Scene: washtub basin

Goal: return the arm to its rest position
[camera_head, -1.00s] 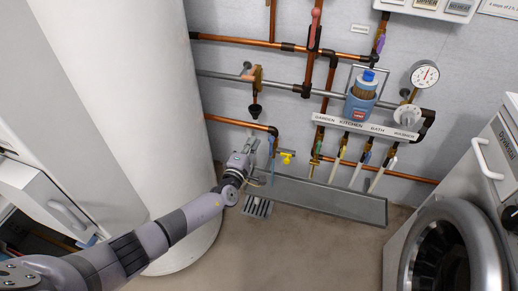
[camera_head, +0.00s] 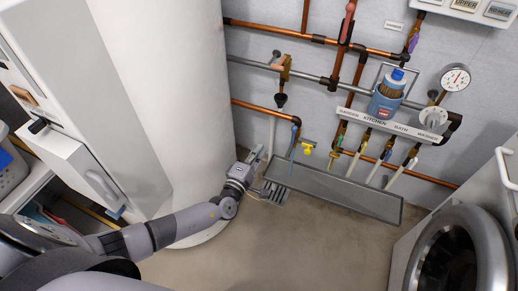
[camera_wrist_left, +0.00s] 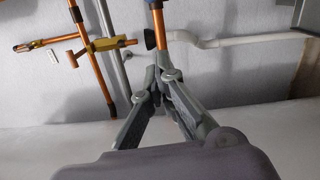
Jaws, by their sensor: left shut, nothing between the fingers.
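My left arm (camera_head: 165,230) comes in from the lower left of the head view and reaches toward the pipe wall. My left gripper (camera_head: 257,153) is at its end, beside the white cylinder (camera_head: 160,80) and left of the pipe with the blue valve handle (camera_head: 297,124). In the left wrist view the fingers of my left gripper (camera_wrist_left: 158,76) meet at the tips, with nothing between them. A copper pipe and a black fitting show just beyond the tips. The right gripper is not in view.
A long grey basin (camera_head: 340,192) lies below several taps. A front-loading washer (camera_head: 455,255) stands at right. At left, a white cabinet (camera_head: 85,170) with a handle and an open shelf (camera_head: 25,185) stand close to my arm. The floor (camera_head: 300,250) in the middle is clear.

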